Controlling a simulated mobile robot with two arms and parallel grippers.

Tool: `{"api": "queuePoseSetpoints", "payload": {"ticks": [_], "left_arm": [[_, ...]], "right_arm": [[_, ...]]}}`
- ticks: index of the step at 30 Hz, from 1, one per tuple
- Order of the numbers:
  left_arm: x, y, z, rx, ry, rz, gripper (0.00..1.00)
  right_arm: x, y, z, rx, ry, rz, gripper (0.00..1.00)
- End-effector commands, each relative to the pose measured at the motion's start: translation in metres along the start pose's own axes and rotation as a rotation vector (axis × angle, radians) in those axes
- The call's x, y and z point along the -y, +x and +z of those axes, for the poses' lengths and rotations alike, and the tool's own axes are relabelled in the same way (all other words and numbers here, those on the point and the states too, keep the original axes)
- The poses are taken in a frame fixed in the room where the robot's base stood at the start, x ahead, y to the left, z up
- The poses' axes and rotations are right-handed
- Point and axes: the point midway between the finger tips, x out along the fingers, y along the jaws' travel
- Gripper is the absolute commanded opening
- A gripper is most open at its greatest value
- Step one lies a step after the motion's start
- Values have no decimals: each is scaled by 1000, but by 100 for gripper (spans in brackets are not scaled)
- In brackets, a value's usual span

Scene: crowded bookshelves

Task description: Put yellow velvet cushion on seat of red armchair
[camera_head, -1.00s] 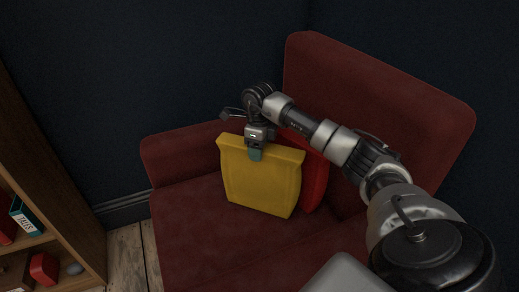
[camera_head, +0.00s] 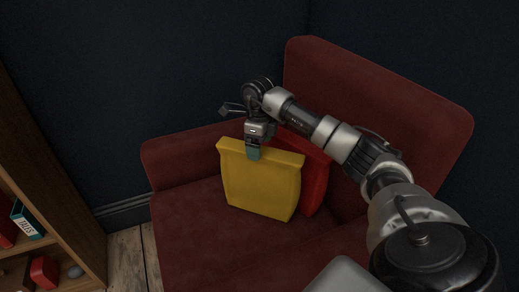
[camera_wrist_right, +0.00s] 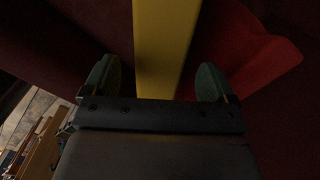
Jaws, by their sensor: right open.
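The yellow cushion (camera_head: 261,184) stands upright on the seat of the red armchair (camera_head: 190,225), in front of a brighter red cushion (camera_head: 315,180). My right gripper (camera_head: 254,154) is at the yellow cushion's top edge, pointing down. In the right wrist view the yellow cushion (camera_wrist_right: 166,45) runs between the two green fingertips of my right gripper (camera_wrist_right: 160,82), with a gap on each side. The right gripper is open. The red cushion (camera_wrist_right: 245,55) shows to the right there. My left gripper is not in view.
A wooden bookshelf (camera_head: 60,190) with books and small objects stands at the left. The armchair's backrest (camera_head: 400,105) and left armrest (camera_head: 190,150) rise around the seat. Dark walls stand close behind the chair. Bare seat shows left of and in front of the cushion.

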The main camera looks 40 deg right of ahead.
Motion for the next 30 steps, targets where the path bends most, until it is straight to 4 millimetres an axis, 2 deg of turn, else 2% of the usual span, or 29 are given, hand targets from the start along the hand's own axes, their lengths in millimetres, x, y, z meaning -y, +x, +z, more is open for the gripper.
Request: {"api": "queuePoseSetpoints", "payload": {"ticks": [1,3,8,10,12,18,30], "left_arm": [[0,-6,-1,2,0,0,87],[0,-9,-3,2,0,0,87],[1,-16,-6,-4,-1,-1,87],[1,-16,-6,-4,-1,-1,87],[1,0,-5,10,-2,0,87],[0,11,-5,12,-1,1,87],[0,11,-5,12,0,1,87]], "right_arm": [[1,-16,0,3,0,-2,87],[1,-33,0,4,1,-2,87],[0,-65,0,2,1,-1,87],[0,-76,0,3,1,-2,87],[0,-84,0,1,1,-1,87],[0,-93,0,0,1,1,87],[0,-93,0,0,1,1,87]]}}
